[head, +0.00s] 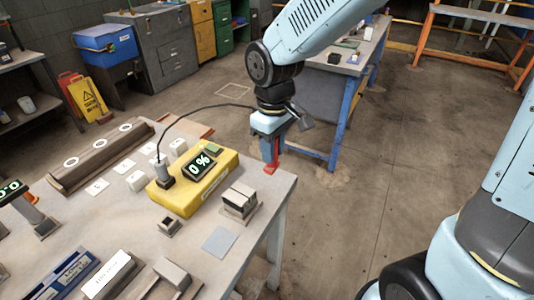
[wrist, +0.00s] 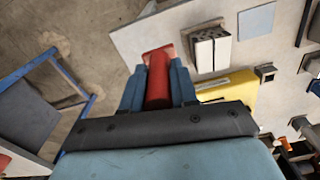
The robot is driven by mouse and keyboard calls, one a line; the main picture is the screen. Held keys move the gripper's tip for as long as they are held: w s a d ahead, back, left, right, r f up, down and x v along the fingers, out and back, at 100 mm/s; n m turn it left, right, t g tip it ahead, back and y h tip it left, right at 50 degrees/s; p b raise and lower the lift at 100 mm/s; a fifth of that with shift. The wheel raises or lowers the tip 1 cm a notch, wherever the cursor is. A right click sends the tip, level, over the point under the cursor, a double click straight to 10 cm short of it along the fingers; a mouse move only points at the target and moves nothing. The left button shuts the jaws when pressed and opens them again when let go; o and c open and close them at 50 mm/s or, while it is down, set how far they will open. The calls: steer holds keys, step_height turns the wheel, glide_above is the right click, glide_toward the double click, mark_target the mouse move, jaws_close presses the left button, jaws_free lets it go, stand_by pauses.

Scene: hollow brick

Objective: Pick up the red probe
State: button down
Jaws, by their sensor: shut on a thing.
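The red probe (head: 271,157) hangs below my gripper (head: 270,140) near the far right corner of the table. In the wrist view the red probe (wrist: 158,80) sits between the two blue fingers of my gripper (wrist: 158,88), which are shut on it. Its lower end is at about the table edge in the head view; I cannot tell whether it touches the table. The yellow meter (head: 193,185) lies on the table to the left, its display reading 0 %. A dark cable (head: 205,107) runs from the white plug on the meter up toward my gripper.
A pale block with holes (head: 240,198) stands in a dark holder near the table's right edge, also in the wrist view (wrist: 211,48). A grey square (head: 219,242) lies flat in front. A blue-legged bench (head: 335,125) stands behind. The floor at right is open.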

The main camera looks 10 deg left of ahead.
steer(key=s+d+r, duration=0.3)
steer(key=s+d, duration=0.2)
steer(key=s, duration=0.1)
steer(key=shift+s+r, duration=0.3)
steer(key=shift+s, duration=0.1)
steer(key=shift+d, duration=0.1)
